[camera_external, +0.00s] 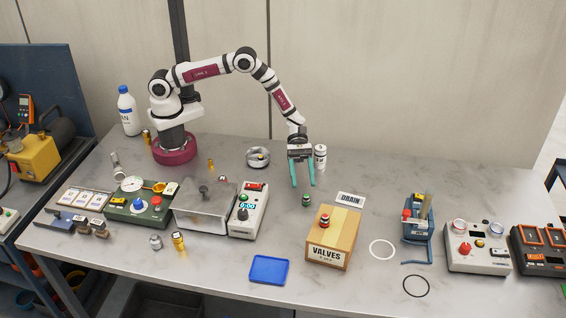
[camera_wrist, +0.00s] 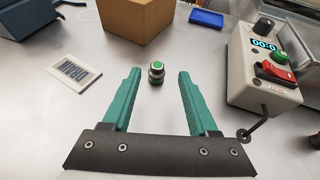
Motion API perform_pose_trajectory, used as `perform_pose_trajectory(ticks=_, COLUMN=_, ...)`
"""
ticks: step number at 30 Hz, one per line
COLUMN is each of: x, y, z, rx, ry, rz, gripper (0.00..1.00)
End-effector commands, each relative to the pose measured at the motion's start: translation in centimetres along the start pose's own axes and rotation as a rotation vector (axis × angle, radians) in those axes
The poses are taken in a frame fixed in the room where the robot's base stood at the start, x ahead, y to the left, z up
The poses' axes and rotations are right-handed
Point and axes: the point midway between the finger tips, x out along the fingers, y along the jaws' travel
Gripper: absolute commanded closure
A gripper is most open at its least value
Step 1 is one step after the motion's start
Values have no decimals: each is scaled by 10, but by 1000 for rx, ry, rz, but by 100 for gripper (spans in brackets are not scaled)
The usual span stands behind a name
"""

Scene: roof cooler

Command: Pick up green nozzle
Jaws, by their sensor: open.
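The green nozzle (camera_external: 306,200) is a small dark part with a green top. It stands upright on the grey table, a little behind the valves box. In the wrist view the green nozzle (camera_wrist: 156,72) shows its green cap, a metal ring and a dark green base. My gripper (camera_external: 303,186) is open, its two teal fingers pointing down just above and behind the nozzle. In the wrist view my gripper (camera_wrist: 158,74) has its fingertips spread to either side of the nozzle, with clear gaps on both sides. Nothing is between the fingers in contact with them.
The wooden valves box (camera_external: 330,240) with a red-topped part stands in front. A drain card (camera_external: 351,199) lies to the right. A timer box (camera_external: 248,210) stands to the left, and a blue tray (camera_external: 269,269) lies in front. The table around the nozzle is clear.

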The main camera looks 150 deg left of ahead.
Motion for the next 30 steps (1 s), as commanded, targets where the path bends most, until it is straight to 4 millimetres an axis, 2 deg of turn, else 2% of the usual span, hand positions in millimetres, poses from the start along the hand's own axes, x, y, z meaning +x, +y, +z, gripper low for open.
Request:
perform_pose_trajectory(ticks=10, x=57, y=3, z=-7, rx=2, ry=1, rz=-4, gripper=40)
perform_pose_trajectory(ticks=13, x=64, y=4, z=-6, rx=2, ry=0, rz=-1, gripper=40)
perform_pose_trajectory(ticks=18, x=64, y=4, z=-6, rx=2, ry=0, rz=-1, gripper=40)
perform_pose_trajectory(ticks=20, x=64, y=4, z=-6, rx=2, ry=1, rz=-1, gripper=50)
perform_pose_trajectory(ticks=28, x=64, y=4, z=-6, rx=2, ry=1, rz=-1, gripper=98)
perform_pose_trajectory(ticks=30, x=64, y=4, z=-6, rx=3, ry=1, rz=-1, gripper=100)
